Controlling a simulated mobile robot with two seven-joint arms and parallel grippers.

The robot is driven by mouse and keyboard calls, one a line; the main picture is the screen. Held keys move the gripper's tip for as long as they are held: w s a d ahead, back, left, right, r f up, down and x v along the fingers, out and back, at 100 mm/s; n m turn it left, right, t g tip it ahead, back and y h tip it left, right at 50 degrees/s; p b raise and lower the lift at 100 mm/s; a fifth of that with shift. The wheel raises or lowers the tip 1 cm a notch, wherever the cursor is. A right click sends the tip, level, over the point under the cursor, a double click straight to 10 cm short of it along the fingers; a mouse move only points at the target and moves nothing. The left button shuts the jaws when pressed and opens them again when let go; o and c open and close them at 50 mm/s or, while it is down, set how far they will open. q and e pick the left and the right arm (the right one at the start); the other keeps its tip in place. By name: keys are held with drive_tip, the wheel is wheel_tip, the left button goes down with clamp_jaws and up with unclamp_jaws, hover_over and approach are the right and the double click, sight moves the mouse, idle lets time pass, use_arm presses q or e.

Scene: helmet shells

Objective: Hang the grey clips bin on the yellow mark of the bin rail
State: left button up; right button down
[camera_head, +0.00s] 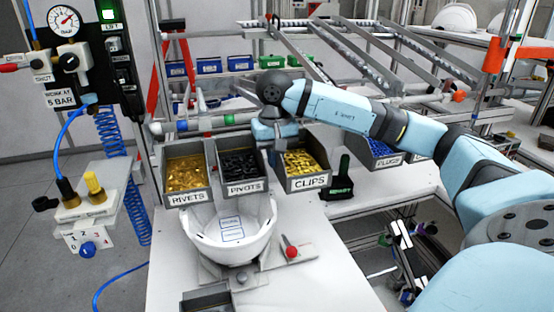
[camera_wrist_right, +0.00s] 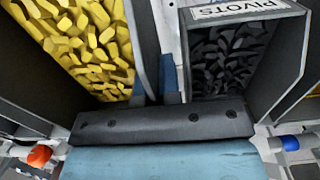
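The grey clips bin (camera_head: 306,184), full of yellow clips, is the right one of three bins in a row. In the right wrist view the clips bin (camera_wrist_right: 147,40) is at the left. My right gripper (camera_head: 268,130) is at its back left corner. In the right wrist view the blue fingers (camera_wrist_right: 156,85) sit close on either side of its side wall and appear shut on it. The bin rail (camera_head: 200,124) runs behind the bins and shows blue and green marks. No yellow mark shows; the arm and bins cover part of the rail. My left gripper is out of view.
The pivots bin (camera_head: 241,187) is close to the left of the clips bin, then the rivets bin (camera_head: 187,198). A white helmet shell (camera_head: 232,246) stands in front. A dark green device (camera_head: 341,180) and the plugs bin (camera_head: 388,162) are to the right.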

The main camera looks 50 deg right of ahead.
drive_tip(key=shift+w+d, duration=0.4)
drive_tip(key=shift+w, duration=0.3)
drive_tip(key=shift+w+d, duration=0.35)
drive_tip(key=shift+w, duration=0.35)
drive_tip(key=shift+w+d+f+b, duration=0.2)
drive_tip(key=shift+w+d+f, duration=0.2)
drive_tip(key=shift+w+f, duration=0.25)
drive_tip(key=shift+w+d+f+b, duration=0.15)
drive_tip(key=shift+w+d+f, duration=0.2)
drive_tip(key=shift+w+f, duration=0.25)
drive_tip(key=shift+r, duration=0.1)
drive_tip(key=c, duration=1.2)
unclamp_jaws()
drive_tip(key=shift+c, duration=0.2)
drive_tip(key=shift+r, duration=0.1)
wheel_tip(320, 180, up, 14)
drive_tip(key=shift+f+p, duration=0.2)
drive_tip(key=shift+p, duration=0.15)
